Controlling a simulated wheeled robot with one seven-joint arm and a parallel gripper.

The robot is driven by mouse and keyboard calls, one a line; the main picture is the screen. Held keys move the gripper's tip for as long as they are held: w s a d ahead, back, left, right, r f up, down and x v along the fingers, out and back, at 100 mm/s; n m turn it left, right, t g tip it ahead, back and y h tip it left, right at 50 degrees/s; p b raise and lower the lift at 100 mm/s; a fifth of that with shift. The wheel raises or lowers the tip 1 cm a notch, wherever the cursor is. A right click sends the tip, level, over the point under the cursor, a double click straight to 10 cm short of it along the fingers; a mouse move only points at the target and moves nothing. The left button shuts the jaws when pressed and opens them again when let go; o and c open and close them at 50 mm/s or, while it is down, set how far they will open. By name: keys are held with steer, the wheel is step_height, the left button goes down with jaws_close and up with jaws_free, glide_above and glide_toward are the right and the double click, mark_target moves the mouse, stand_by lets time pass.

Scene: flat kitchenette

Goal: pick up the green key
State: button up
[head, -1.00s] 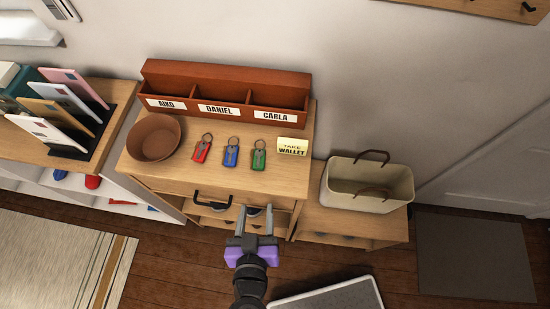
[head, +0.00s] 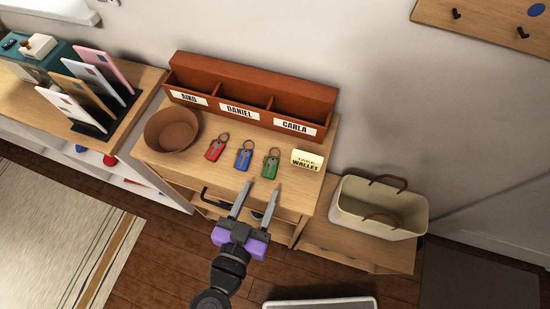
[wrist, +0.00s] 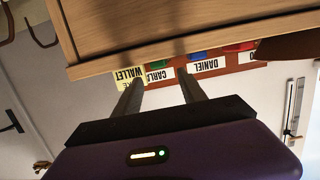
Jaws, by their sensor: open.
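The green key (head: 271,165) lies flat on the wooden cabinet top, with its ring toward the wall. It is the rightmost of three keys, beside the blue key (head: 243,158) and the red key (head: 215,149). My gripper (head: 261,187) is open and empty, in front of the green key and near the cabinet's front edge, apart from the key. In the wrist view my gripper (wrist: 159,84) points at the cabinet edge. A bit of green shows there between the fingers, partly hidden by the edge.
A yellow "Take wallet" sign (head: 307,160) stands right of the green key. A brown bowl (head: 172,131) is at the left. A labelled red-brown organizer (head: 251,99) stands behind. A cream basket (head: 379,206) sits lower right. A drawer handle (head: 214,199) sticks out in front.

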mark_target(271, 163)
steer(key=shift+r+p+x, duration=0.2)
steer(key=shift+p+x, duration=0.3)
steer(key=shift+x, duration=0.95)
steer(key=p+x, duration=0.1)
steer(key=x, duration=0.1)
steer(key=p+x, duration=0.1)
steer(key=x, duration=0.2)
steer(key=shift+w+a, duration=0.1)
steer(key=shift+a, duration=0.15)
steer(key=shift+c, duration=0.2)
jaws_close()
